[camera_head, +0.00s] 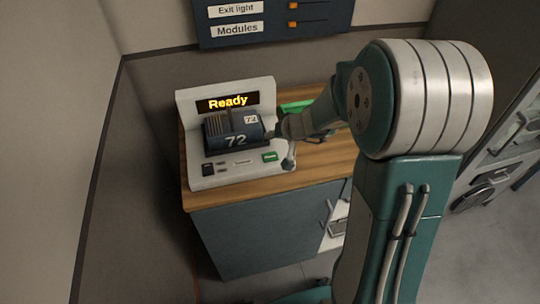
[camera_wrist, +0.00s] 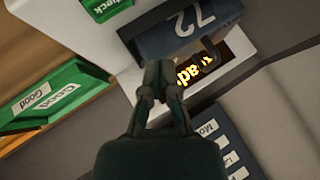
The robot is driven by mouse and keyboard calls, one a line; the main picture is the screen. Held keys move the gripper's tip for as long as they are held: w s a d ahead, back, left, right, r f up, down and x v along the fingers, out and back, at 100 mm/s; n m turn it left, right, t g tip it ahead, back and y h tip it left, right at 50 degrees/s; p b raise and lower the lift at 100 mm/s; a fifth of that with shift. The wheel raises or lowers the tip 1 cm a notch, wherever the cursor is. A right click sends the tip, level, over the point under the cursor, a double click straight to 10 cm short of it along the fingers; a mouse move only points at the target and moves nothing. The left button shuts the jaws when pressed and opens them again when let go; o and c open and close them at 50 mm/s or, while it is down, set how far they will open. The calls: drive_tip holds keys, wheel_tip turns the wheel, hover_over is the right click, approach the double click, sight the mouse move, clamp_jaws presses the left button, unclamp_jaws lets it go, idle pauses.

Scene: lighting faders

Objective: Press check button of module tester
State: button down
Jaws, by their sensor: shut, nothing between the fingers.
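The module tester (camera_head: 190,115) is a white console on the wooden counter, with a display (camera_head: 228,102) reading "Ready". A dark module (camera_head: 233,130) marked 72 sits in it. The green check button (camera_head: 270,156) is at the right of its lower front panel; in the wrist view it shows at the top left (camera_wrist: 104,8), labelled "Check". My gripper (camera_head: 273,131) is shut and empty, at the right side of the module and above the button. In the wrist view my fingertips (camera_wrist: 160,68) overlap the module's edge and the display; contact cannot be told.
A dark "Modules" panel (camera_head: 275,28) hangs on the wall behind. A grey cabinet supports the counter.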

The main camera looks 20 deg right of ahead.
sight(266, 153)
drive_tip(key=shift+f, duration=2.85)
drive_tip(key=shift+f, duration=0.1)
drive_tip(key=shift+f, duration=0.3)
drive_tip(key=shift+f, duration=0.3)
drive_tip(key=shift+r, duration=0.75)
drive_tip(key=shift+r, duration=2.55)
